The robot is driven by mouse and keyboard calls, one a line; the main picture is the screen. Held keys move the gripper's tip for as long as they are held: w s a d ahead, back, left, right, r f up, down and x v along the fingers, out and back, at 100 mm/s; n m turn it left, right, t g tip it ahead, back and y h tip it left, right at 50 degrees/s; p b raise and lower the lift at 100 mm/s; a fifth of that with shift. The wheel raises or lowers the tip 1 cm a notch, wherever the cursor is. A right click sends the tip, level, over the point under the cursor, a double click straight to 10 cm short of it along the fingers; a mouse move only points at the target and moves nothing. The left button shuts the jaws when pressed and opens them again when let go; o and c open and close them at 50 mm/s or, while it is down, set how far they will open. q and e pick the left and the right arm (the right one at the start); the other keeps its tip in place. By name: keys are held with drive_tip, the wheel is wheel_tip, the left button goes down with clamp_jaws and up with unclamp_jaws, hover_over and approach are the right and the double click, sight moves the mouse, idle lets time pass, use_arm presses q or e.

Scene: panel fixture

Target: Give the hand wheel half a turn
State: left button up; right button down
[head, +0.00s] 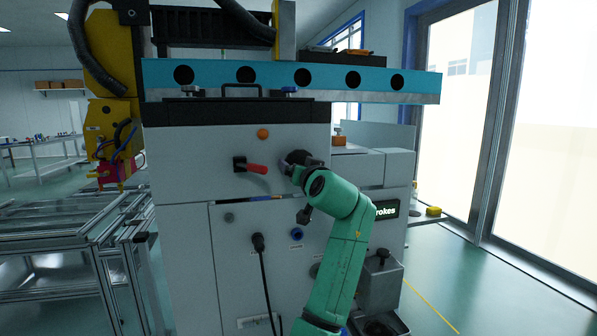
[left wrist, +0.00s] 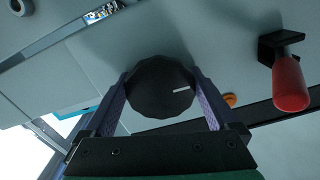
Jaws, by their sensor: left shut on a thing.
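The hand wheel (left wrist: 158,88) is a dark, many-sided knob with a short white mark near its right edge in the left wrist view. My left gripper (left wrist: 160,76) has one finger on each side of it and is shut on it. In the head view, my green left arm comes up from the bottom and my left gripper (head: 297,168) meets the grey panel (head: 200,222) right of the red lever. There the wheel is mostly hidden by the gripper. My right gripper is in neither view.
A red-handled lever (head: 252,167) sticks out close to the left of the wheel, with an orange button (head: 263,133) above. A black cable (head: 264,275) hangs from the lower panel. A teal beam (head: 215,76) overhangs the top.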

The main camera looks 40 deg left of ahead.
use_arm(q)
drive_tip(key=shift+f, duration=0.2)
idle(0.3)
drive_tip(key=o, duration=1)
drive_tip(key=shift+r, duration=0.1)
drive_tip(key=shift+d, duration=0.1)
drive_tip(key=b+v, duration=0.3)
drive_tip(key=v, duration=1.1)
drive_tip(key=shift+d, duration=0.2)
drive_tip(key=shift+s, duration=0.1)
